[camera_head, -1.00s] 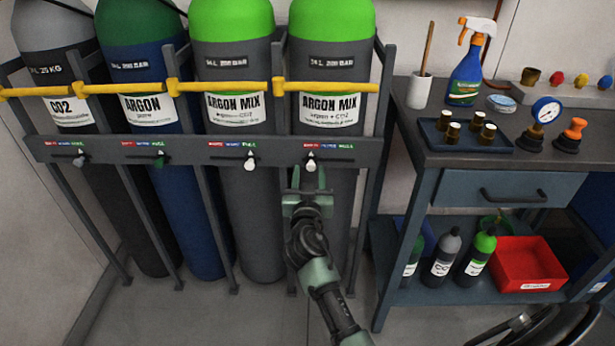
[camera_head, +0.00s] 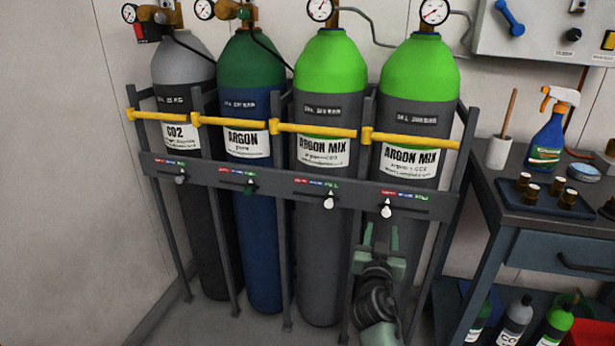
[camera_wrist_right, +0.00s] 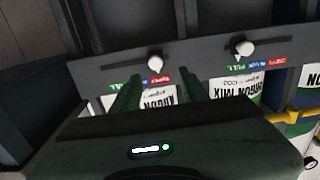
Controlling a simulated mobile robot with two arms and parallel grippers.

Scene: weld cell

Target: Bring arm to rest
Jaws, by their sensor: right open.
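My right gripper (camera_head: 380,240) points up at the cylinder rack, just below the white knob (camera_head: 386,211) under the rightmost argon mix cylinder (camera_head: 418,110). Its two fingers are apart with nothing between them. In the right wrist view the picture is upside down; the open fingers (camera_wrist_right: 158,97) reach toward the rack bar, and the same knob (camera_wrist_right: 155,62) sits beyond them with a visible gap. That knob is at the red end of its label strip. My left gripper is in neither view.
The grey rack bar (camera_head: 270,187) carries several knobs, including a white one (camera_head: 329,202) at the green end of its strip. Yellow straps (camera_head: 315,132) hold the cylinders. A workbench (camera_head: 500,207) with a spray bottle (camera_head: 549,135) stands right. Floor shows at the lower left.

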